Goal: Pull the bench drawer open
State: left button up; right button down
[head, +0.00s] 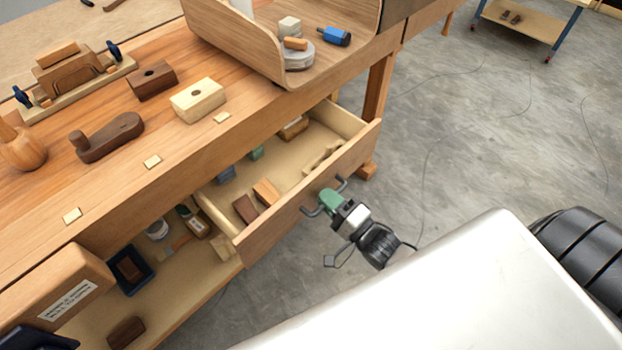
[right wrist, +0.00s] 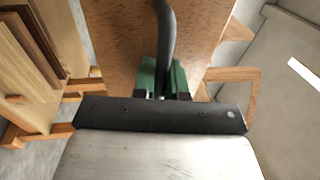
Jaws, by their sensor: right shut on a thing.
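The bench drawer (head: 300,204) stands well open from the wooden bench (head: 240,128), and its inside with several small blocks shows from above. Its dark bar handle (head: 309,212) is on the front panel. My right gripper (head: 331,200), with green fingers, is shut on the handle at the middle of the drawer front. In the right wrist view the dark handle bar (right wrist: 166,30) runs between the green fingers (right wrist: 163,80), close against the brown drawer front (right wrist: 120,50). The fingers hide part of the handle. My left gripper is not seen.
A curved wooden form (head: 230,38) and a hand plane (head: 108,138) are on the benchtop. A shelf (head: 185,275) with a dark blue bin (head: 146,272) lies below. A bench leg (head: 378,90) stands right of the drawer. The grey floor (head: 480,140) at right is mostly clear, with thin cables.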

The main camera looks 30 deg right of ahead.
jog(key=r+p+v, duration=0.2)
jog(key=v, duration=0.9)
jog(key=shift+s, duration=0.2)
jog(key=c, duration=1.2)
grip_release()
jog(key=v, duration=1)
jog(key=shift+s+d+b, duration=0.2)
jog(key=shift+s+b, duration=0.15)
jog(key=shift+b, duration=0.05)
